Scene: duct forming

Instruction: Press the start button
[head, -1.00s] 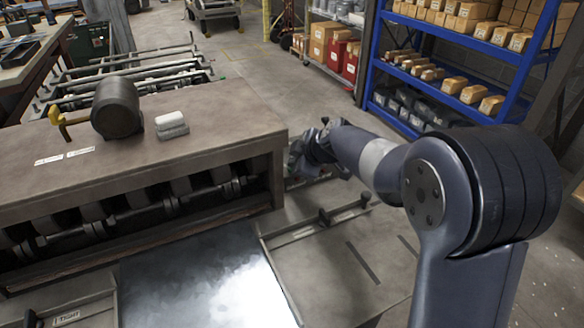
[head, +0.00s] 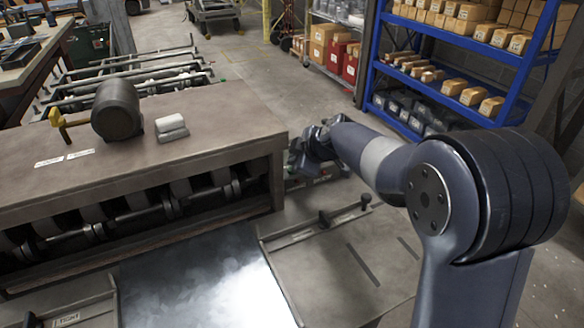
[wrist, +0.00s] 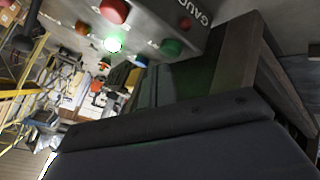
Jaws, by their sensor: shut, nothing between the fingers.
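The control panel (wrist: 160,22) is a grey box at the top of the wrist view, tilted, with part of the word "GAUGE" visible. It has a large red button (wrist: 113,10), a green button (wrist: 172,47), a small red one (wrist: 185,23) and a brightly lit green lamp or button (wrist: 113,44). I cannot read which is labelled start. My gripper (head: 308,152) is shut and empty, beyond the right end of the machine in the head view. The dark body filling the bottom of the wrist view seems mine. Fingertip contact with a button cannot be made out.
The forming machine (head: 110,170) has a mallet (head: 115,110) and a pale block (head: 171,127) on top. A shiny metal sheet (head: 200,280) lies in front, beside a side table (head: 340,265). Blue shelving (head: 470,50) stands at the back right. Open floor lies behind the machine.

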